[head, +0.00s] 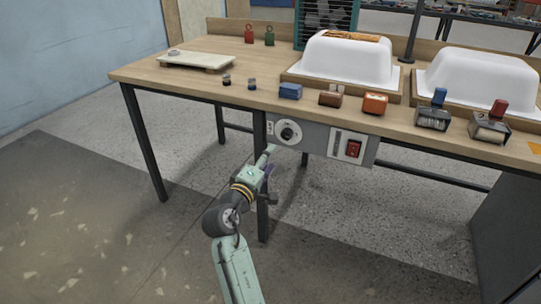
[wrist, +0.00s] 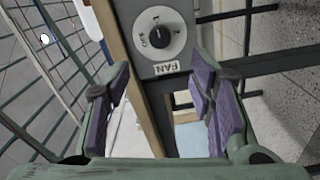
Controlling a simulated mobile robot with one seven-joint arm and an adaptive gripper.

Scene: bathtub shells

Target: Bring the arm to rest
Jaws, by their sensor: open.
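My gripper (head: 268,168) is at the end of my arm, low in front of the workbench (head: 190,82). It is beside the round fan dial (head: 288,132) on the grey control panel (head: 316,142) at the bench's front edge. In the wrist view my gripper (wrist: 160,80) has its purple-padded fingers spread apart with nothing between them. The dial (wrist: 160,33), with a FAN label under it, shows beyond the fingertips, apart from them. The exact gap to the panel cannot be told.
A red rocker switch (head: 353,148) sits on the panel's right. Two white tub shells (head: 345,62) (head: 470,80) stand on the bench. Several small blocks line its front edge. A bench leg (head: 262,215) stands close behind my gripper. Floor to the left is clear.

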